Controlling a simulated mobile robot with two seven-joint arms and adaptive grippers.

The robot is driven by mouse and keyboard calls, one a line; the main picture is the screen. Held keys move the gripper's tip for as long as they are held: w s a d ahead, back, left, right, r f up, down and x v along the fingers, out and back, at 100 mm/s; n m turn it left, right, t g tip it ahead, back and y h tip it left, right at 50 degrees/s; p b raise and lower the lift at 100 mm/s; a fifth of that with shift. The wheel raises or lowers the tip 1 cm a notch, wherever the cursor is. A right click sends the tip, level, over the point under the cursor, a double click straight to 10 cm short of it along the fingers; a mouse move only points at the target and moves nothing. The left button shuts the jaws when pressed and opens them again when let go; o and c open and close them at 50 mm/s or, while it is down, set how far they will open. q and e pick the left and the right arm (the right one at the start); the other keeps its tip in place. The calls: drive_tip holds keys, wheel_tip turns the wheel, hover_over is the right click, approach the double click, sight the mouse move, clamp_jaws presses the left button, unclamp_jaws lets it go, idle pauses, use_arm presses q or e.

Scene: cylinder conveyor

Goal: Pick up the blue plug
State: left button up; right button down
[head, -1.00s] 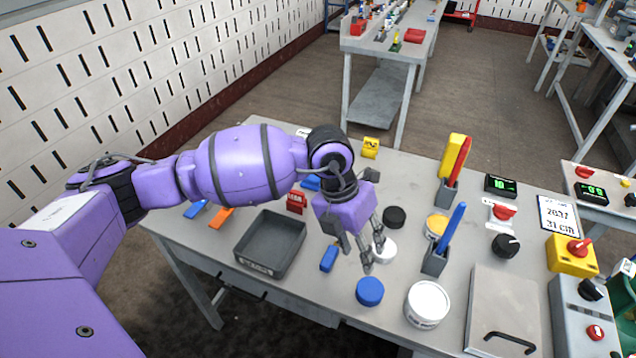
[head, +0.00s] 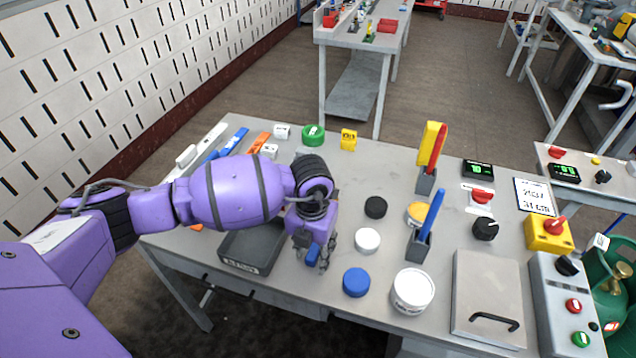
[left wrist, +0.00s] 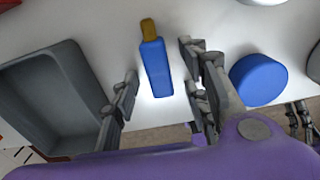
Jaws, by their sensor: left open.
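The blue plug (left wrist: 156,70) is a small blue block with a brown-gold tip, lying on the grey table. In the left wrist view it lies between the two fingers of my left gripper (left wrist: 158,92), with a gap on each side. In the head view the left gripper (head: 315,258) is low at the front of the table and partly covers the blue plug (head: 313,253). The left gripper is open and holds nothing. Dark finger-like parts, seemingly my right gripper (left wrist: 302,120), show at the right edge of the left wrist view; their opening is unclear.
A grey tray (head: 246,266) stands close left of the gripper. A blue round lid (head: 356,282) and a white round lid (head: 367,240) are close on its right. A white tub (head: 412,291) and a holder with a blue stick (head: 430,220) stand farther right.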

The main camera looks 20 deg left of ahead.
use_arm(q)
drive_tip(key=shift+c, duration=0.2)
clamp_jaws()
drive_tip(key=shift+r, duration=0.1)
